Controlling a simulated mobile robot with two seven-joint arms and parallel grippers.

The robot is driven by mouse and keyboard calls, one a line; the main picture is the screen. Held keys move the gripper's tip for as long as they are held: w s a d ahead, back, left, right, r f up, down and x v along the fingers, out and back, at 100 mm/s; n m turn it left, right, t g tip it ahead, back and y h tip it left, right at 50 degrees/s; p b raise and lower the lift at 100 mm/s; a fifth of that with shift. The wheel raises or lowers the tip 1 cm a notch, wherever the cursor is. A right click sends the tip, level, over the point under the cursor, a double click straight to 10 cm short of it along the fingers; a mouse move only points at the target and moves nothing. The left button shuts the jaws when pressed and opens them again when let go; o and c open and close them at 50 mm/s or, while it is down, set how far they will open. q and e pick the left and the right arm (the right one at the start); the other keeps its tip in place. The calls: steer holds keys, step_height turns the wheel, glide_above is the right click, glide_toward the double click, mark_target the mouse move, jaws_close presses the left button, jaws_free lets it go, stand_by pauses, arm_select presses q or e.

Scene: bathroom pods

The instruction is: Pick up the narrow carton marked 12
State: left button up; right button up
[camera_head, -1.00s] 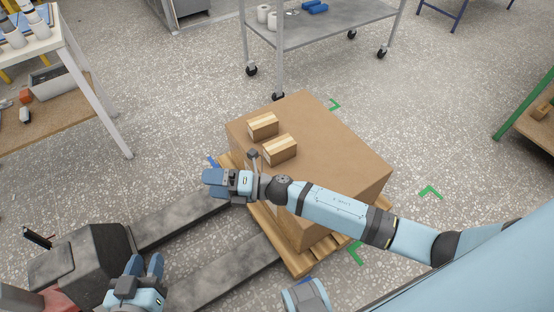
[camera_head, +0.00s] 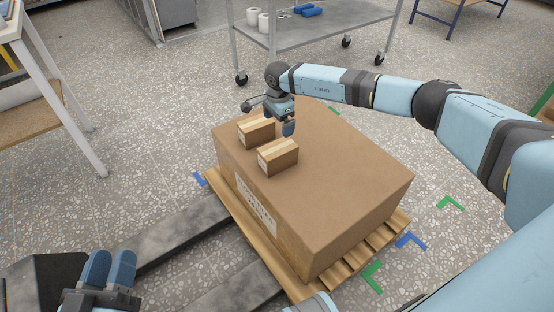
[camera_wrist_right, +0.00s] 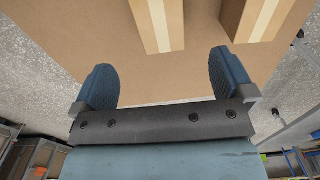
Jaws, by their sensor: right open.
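Two small brown cartons with pale tape strips lie on top of a large brown box (camera_head: 340,190). The rear carton (camera_head: 255,135) and the front carton (camera_head: 278,157) sit close together near the box's left rear part. No number 12 is legible on either, so I cannot tell which is marked 12. My right gripper (camera_head: 284,122) points down at the rear carton's right side, apart from the cartons. In the right wrist view my right gripper (camera_wrist_right: 163,77) is open and empty, with one carton (camera_wrist_right: 157,22) beyond the gap and another (camera_wrist_right: 258,18) to the right. My left gripper (camera_head: 109,268) is low at left, away from the box.
The box stands on a wooden pallet (camera_head: 262,262) with dark forks (camera_head: 185,232) running under it. A grey wheeled cart (camera_head: 330,30) stands behind. A white table (camera_head: 60,75) is at left. The box top's right part is clear.

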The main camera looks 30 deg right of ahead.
steer(key=b, duration=0.2)
glide_above(278, 147)
step_height(278, 147, down, 7)
steer(key=shift+r, duration=0.15)
step_height(278, 147, down, 5)
steer(key=shift+f+b, duration=0.15)
steer(key=shift+b, duration=1.05)
arm_select(q)
step_height(278, 147, down, 7)
steer(key=g, duration=0.2)
steer(key=shift+d+m+g, duration=0.3)
steer(key=shift+m+g, duration=0.1)
arm_select(e)
steer(key=c, duration=1.1)
